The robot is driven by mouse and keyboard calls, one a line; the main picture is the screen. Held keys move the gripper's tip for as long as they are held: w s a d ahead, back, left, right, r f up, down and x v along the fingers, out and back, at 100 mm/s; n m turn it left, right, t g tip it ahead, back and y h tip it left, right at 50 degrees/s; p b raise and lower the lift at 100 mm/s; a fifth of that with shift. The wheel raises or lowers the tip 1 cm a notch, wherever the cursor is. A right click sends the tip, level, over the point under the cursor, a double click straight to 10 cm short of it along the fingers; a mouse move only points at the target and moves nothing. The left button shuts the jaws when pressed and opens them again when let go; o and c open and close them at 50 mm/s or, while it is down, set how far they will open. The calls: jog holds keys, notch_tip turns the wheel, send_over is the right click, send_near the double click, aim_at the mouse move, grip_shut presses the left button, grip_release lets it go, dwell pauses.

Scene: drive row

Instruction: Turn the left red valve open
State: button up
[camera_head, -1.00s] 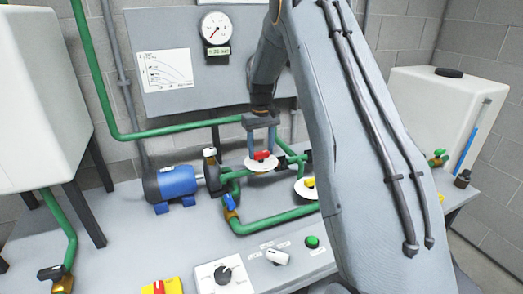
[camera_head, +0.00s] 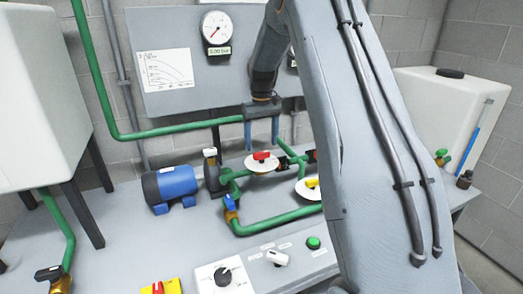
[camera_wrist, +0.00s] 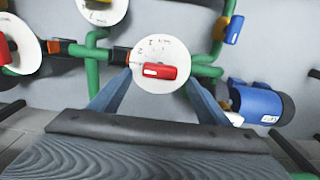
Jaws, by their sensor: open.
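The left red valve handle (camera_head: 262,156) sits on a white marked disc (camera_head: 262,165) on the green piping, right of the blue motor. I see no contact with the handle.
A yellow valve (camera_head: 312,183) stands close on the right, partly behind my arm. A blue-handled valve (camera_head: 229,201) and the blue motor (camera_head: 170,186) are left of the red valve. A control box (camera_head: 265,262) stands in front. The gauge (camera_head: 216,28) hangs on the back panel.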

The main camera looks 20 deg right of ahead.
aim_at(262, 152)
jog(key=shift+r+b, duration=0.4)
jog(key=shift+r, duration=1.55)
